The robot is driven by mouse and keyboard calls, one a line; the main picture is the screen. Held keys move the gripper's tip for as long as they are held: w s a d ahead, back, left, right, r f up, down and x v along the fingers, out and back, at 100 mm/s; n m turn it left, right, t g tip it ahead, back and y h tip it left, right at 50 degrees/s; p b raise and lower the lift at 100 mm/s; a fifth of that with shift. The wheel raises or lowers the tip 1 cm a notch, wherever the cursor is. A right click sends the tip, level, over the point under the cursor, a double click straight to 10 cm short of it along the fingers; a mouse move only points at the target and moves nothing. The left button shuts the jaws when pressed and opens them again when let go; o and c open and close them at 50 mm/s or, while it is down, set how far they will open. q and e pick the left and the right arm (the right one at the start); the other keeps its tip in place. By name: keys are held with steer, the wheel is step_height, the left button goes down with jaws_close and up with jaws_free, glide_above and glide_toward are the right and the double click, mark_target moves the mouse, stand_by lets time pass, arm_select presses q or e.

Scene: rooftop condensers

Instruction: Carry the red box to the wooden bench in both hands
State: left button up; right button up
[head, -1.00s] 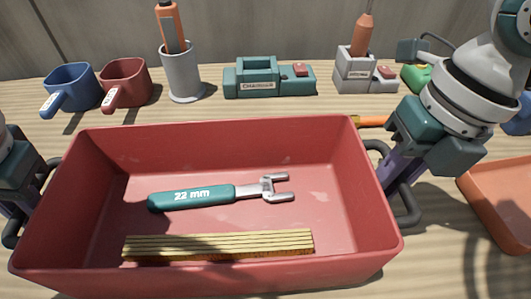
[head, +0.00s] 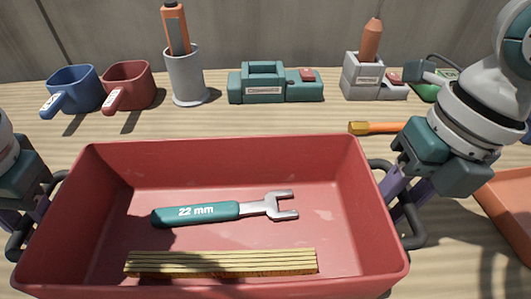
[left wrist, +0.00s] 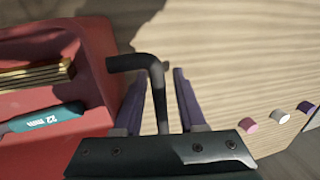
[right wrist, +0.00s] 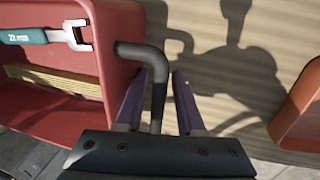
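The red box (head: 245,150) is open-topped and looks level, low over the wooden bench (head: 290,122); whether its base touches the wood is hidden. It holds a green 22 mm wrench (head: 195,213) and a stack of yellowish slats (head: 220,262). My left gripper (left wrist: 160,75) is at the dark handle (left wrist: 150,63) on the box's left end, its purple fingers either side of the bar with gaps showing. My right gripper (right wrist: 160,78) is likewise around the right-end handle (right wrist: 157,60), fingers apart from the bar.
Along the back stand a blue scoop (head: 73,90), a red scoop (head: 130,85), a grey cup (head: 186,75), a green device (head: 275,84) and a grey holder (head: 362,78). An orange-handled tool (head: 380,128) lies behind the box. An orange tray (head: 510,205) is at right.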

steer(key=shift+a+r, duration=0.1)
steer(key=shift+a, duration=0.1)
steer(key=shift+r, duration=0.15)
arm_select(q)
steer(key=r, duration=0.3)
steer(key=d+r, duration=0.1)
steer(key=r, duration=0.3)
steer(key=shift+d+r, duration=0.2)
arm_select(e)
step_height(320, 180, up, 11)
steer(key=d, duration=0.2)
steer(key=shift+d+r, duration=0.2)
steer(key=shift+d, duration=0.1)
steer(key=shift+s, duration=0.1)
arm_select(q)
steer(key=shift+a+p, duration=1)
steer(key=shift+a, duration=2)
arm_select(e)
steer(key=shift+r, duration=0.95)
